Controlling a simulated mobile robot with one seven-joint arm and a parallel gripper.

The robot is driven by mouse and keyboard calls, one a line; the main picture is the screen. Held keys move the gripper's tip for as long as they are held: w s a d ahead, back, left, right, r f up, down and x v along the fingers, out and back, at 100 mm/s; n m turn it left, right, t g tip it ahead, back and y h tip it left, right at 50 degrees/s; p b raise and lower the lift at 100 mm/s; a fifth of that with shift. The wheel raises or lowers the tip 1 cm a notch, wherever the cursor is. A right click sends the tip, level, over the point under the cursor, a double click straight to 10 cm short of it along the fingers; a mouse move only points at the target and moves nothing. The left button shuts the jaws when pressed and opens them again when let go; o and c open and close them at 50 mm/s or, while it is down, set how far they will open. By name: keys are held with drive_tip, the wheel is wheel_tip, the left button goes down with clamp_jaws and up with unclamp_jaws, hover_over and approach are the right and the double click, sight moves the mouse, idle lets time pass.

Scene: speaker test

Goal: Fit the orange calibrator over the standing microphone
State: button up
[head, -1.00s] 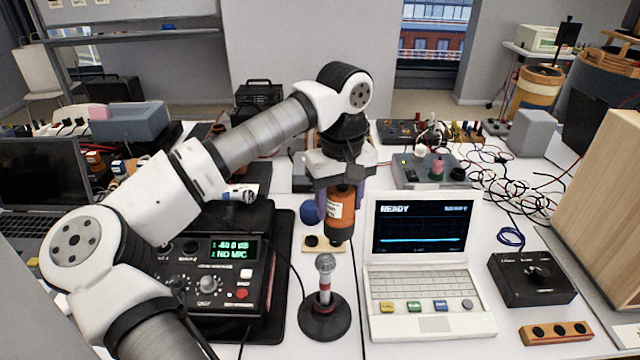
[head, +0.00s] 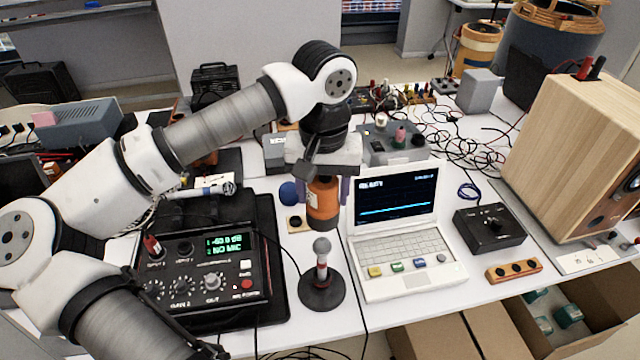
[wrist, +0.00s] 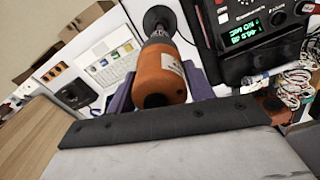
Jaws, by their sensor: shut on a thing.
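The orange calibrator (head: 323,203), a cylinder with a white label and a dark lower end, is held upright between the purple fingers of my gripper (head: 323,190). The microphone (head: 321,247) stands upright on a round black base (head: 322,291), with a grey head and a red band on its stem. In the head view the calibrator's lower end is just above the microphone's head, with a small gap; depth alignment is hard to tell. In the wrist view the calibrator (wrist: 160,75) hides most of the microphone, and its base (wrist: 160,18) shows beyond.
A black meter (head: 205,270) with a green display stands left of the microphone. A white laptop (head: 405,250) is close on the right. A black knob box (head: 490,228) and a wooden speaker (head: 570,150) are farther right.

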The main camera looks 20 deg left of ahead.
drive_tip(key=b, duration=0.2)
hover_over(322, 240)
drive_tip(key=shift+f, duration=2.85)
wheel_tip(322, 240, down, 3)
drive_tip(key=b, duration=0.4)
drive_tip(key=shift+w+f, duration=0.1)
drive_tip(key=shift+f+b, duration=0.5)
drive_tip(key=shift+b, duration=0.2)
drive_tip(key=o, duration=1.3)
drive_tip(key=shift+c, duration=0.2)
